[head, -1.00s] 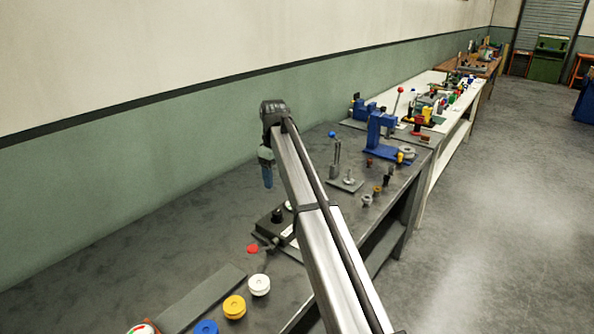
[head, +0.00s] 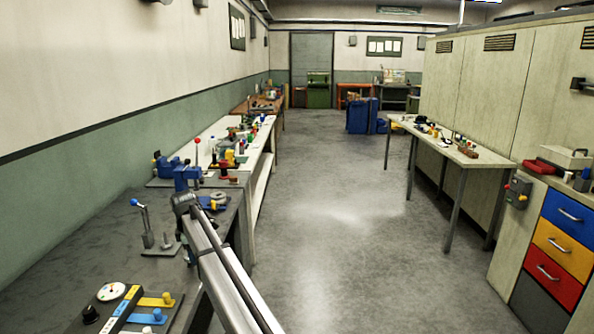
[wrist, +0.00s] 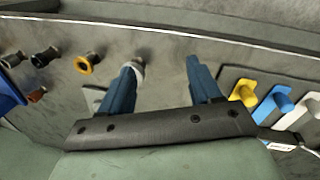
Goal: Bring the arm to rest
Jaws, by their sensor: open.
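My arm (head: 222,270) reaches up from the bottom of the head view along the front edge of the grey bench (head: 45,255). Its far end is beside the bench's back part, and the gripper's fingers are hidden there. In the wrist view my gripper (wrist: 162,72) shows two blue fingers spread wide apart. Nothing is held between them. A pale round knob (wrist: 138,72) shows right by the left fingertip; I cannot tell whether they touch.
A blue-knobbed lever (head: 143,220) and a blue vise-like press (head: 186,177) stand on the bench. The floor aisle (head: 340,215) is clear, with a narrow table (head: 470,157) to the right.

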